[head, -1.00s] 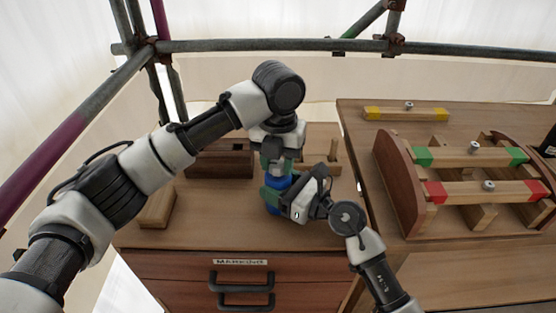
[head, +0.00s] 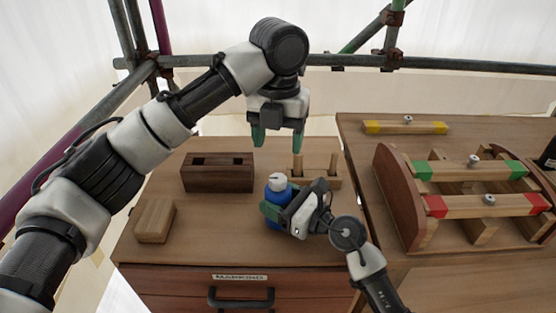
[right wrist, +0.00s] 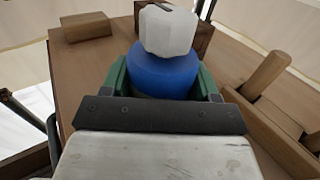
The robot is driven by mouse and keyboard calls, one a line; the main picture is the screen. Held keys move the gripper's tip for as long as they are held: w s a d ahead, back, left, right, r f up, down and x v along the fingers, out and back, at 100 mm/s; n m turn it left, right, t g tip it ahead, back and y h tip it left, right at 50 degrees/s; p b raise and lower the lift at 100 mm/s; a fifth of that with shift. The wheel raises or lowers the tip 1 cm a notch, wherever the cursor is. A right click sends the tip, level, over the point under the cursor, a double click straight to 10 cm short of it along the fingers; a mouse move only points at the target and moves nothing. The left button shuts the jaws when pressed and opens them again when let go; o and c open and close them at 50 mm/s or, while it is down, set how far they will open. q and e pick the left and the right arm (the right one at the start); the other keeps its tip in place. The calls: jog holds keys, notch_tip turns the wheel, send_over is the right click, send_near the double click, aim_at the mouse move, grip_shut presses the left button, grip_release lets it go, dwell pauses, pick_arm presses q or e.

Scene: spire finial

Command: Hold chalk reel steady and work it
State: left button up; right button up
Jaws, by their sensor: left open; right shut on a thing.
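The chalk reel (head: 277,188) is a blue body with a white knob on top. It stands upright on the cabinet top in the head view. In the right wrist view the chalk reel (right wrist: 165,68) sits between the green fingers. My right gripper (head: 272,212) is shut on its blue body from the near right side. My left gripper (head: 278,140) is open and empty above and behind the reel, fingers pointing down, apart from the white knob.
A dark slotted wooden block (head: 218,178) stands left of the reel. A pale wooden block (head: 155,221) lies at the left edge. A pegged wooden rack (head: 322,178) is behind right. A cradle with green- and red-ended bars (head: 470,170) stands on the right table.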

pick_arm(q)
jog(key=shift+r, duration=1.45)
pick_arm(e)
jog(key=o, duration=1.1)
